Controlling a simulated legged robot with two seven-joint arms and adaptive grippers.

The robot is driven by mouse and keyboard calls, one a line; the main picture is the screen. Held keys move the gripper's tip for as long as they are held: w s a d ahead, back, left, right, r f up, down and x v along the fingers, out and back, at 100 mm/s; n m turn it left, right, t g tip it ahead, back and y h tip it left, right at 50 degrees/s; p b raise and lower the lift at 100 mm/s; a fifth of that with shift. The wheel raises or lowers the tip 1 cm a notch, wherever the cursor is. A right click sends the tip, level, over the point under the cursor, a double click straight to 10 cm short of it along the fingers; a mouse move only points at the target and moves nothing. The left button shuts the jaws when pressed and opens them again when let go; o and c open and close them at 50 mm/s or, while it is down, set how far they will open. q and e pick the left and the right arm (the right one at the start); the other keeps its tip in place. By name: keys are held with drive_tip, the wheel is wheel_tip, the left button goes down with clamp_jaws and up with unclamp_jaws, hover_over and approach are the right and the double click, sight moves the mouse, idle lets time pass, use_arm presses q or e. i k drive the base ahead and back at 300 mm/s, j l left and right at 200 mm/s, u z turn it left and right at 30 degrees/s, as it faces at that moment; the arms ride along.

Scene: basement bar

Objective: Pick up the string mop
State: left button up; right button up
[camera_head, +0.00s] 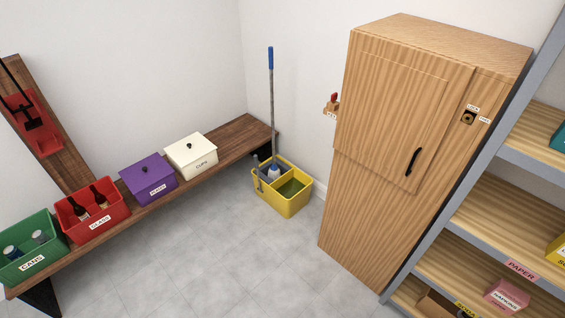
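The string mop (271,100) stands upright in a yellow bucket (288,205) in the back corner of the room. Its handle is grey with a blue grip at the top. A blue and white part of the mop (274,173) shows low inside the bucket; its strings cannot be made out clearly. The bucket sits on the floor between the end of a wooden bench and a tall wooden cabinet. Neither of my grippers is in view.
The wooden bench (225,144) along the left wall holds green, red, purple and white bins. The tall cabinet (400,140) is shut. Shelving (490,215) stands at the right. The grey tiled floor (220,260) before the bucket is clear.

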sight(274, 172)
drive_tip(key=i+j+z, duration=0.15)
drive_tip(key=i+z, duration=0.25)
drive_tip(key=i+j+z, duration=0.15)
drive_tip(key=z, duration=0.25)
drive_tip(key=j, duration=0.1)
